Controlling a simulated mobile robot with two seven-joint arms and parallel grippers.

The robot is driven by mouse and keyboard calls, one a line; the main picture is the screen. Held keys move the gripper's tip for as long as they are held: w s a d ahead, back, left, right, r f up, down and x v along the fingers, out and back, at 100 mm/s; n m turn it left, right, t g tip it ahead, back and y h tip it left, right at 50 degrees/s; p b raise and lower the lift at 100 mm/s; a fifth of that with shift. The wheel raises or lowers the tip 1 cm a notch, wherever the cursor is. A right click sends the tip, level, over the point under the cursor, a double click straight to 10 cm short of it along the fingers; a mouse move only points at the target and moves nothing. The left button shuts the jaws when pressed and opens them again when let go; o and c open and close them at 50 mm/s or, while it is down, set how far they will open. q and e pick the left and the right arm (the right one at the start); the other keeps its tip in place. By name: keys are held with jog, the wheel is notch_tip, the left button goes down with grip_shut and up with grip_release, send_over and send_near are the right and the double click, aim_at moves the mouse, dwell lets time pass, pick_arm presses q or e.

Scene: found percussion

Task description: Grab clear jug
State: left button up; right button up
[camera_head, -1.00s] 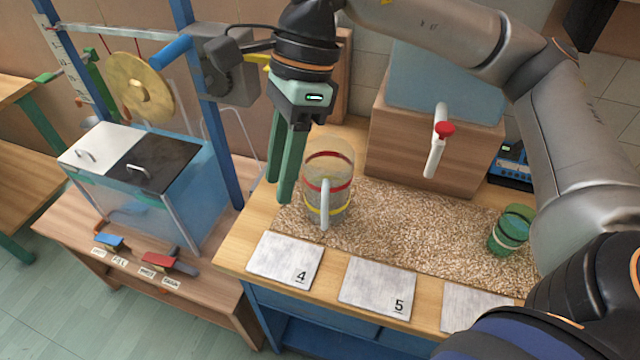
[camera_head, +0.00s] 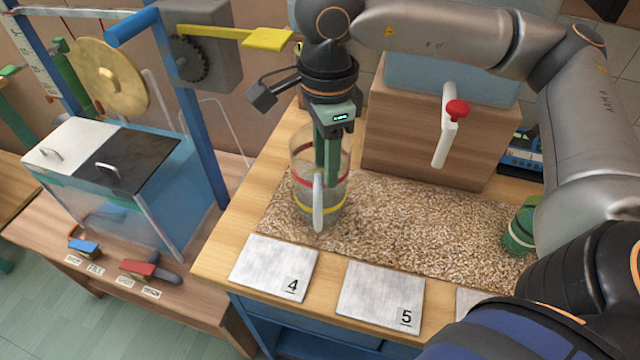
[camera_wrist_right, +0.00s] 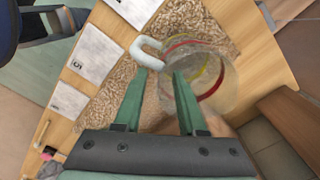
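The clear jug (camera_head: 305,194) stands upright on the pebbly mat, with red and yellow bands and a pale handle facing the front. In the right wrist view the jug (camera_wrist_right: 212,82) is beyond the fingertips, its white handle (camera_wrist_right: 143,50) to the upper left. My right gripper (camera_head: 328,178) points down at the jug, its green fingers overlapping the jug in the head view. In the right wrist view its fingers (camera_wrist_right: 158,73) are apart with a gap between them, one overlapping the jug's side. Whether they touch the jug I cannot tell. My left gripper is out of view.
A wooden box with a red-handled tap (camera_head: 452,115) stands behind the mat (camera_head: 410,220). A green cup (camera_head: 520,230) is at the right. Numbered plates (camera_head: 275,266) line the front edge. A blue frame and glass tank (camera_head: 180,190) stand on the left table.

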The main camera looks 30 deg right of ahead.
send_over(325, 208)
notch_tip(325, 208, down, 5)
jog(key=shift+r, duration=0.2)
grip_shut()
jog(key=shift+s, duration=0.1)
dwell(1.2)
